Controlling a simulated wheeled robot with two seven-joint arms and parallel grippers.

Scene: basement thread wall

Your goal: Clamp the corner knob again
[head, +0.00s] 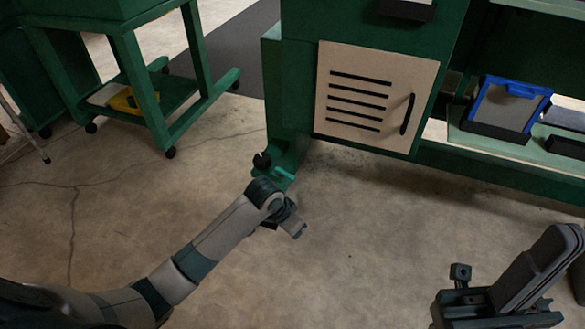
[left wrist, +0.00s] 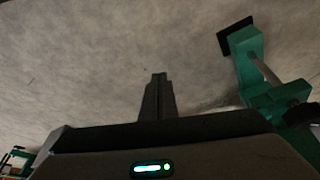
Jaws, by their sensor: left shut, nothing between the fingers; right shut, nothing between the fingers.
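The black corner knob (head: 262,160) sits low at the left corner of the green bench, beside a small turquoise lever (head: 281,175). In the left wrist view a green clamp bracket (left wrist: 248,50) with a metal rod stands at the right, and a dark knob (left wrist: 302,114) shows at the right edge. My left gripper (head: 296,228) is below and right of the corner knob in the head view, apart from it. Its fingers (left wrist: 158,80) are together and empty, left of the bracket. My right gripper (head: 460,273) is shut and empty at the lower right, far from the knob.
The bench has a beige slatted door (head: 372,98) with a black handle. A blue-framed tray (head: 510,105) stands on the shelf at the right. A green wheeled trolley (head: 150,100) stands at the upper left. The concrete floor (head: 370,240) between my grippers is clear.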

